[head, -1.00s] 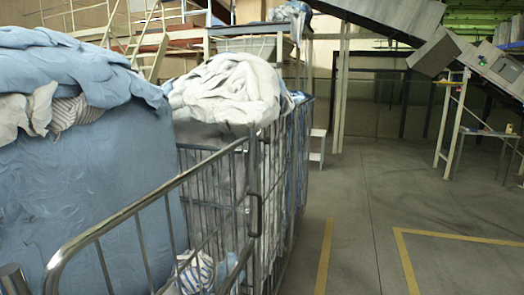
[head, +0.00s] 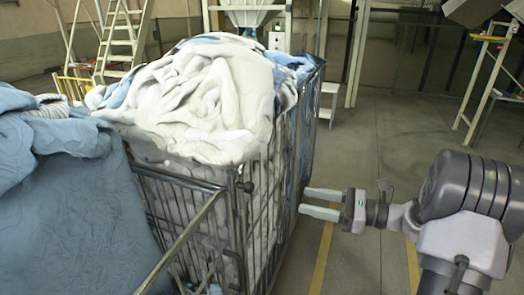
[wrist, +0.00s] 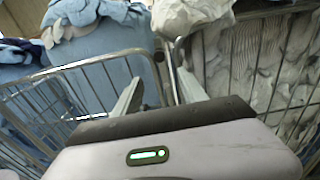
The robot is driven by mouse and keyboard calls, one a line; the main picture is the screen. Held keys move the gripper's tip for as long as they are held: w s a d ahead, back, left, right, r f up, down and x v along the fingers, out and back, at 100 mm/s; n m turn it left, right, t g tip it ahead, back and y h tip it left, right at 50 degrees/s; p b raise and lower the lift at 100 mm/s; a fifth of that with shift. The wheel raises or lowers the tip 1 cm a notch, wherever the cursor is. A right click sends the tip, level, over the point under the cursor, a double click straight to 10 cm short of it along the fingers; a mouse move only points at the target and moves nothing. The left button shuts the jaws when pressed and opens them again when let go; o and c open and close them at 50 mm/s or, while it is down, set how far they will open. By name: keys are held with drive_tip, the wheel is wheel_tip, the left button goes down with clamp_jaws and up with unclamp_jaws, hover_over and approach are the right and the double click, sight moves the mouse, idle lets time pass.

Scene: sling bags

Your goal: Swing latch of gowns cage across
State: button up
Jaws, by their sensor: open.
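A metal wire cage (head: 262,222) heaped with white and blue cloth stands in the middle of the head view. A small dark fitting, perhaps the latch (head: 245,187), sits at its near top corner; I cannot tell its position. A dark loop handle (head: 236,268) hangs below it. My gripper (head: 306,203) is open and empty to the right of the cage, its two pale fingers pointing left at the cage side. In the wrist view my gripper (wrist: 158,88) shows its fingers apart, with a bent metal rod (wrist: 179,52) just beyond them.
Floor with yellow lines (head: 321,258) is free to the right. A ladder (head: 122,42) stands behind.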

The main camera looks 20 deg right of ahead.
sight(253, 187)
drive_tip(key=x, duration=0.5)
drive_tip(key=p+x, duration=0.1)
drive_tip(key=x, duration=1)
drive_tip(key=shift+s+r, duration=0.15)
drive_tip(key=shift+r, duration=0.2)
drive_tip(key=shift+w+a, duration=0.4)
drive_tip(key=shift+a, duration=0.1)
clamp_jaws()
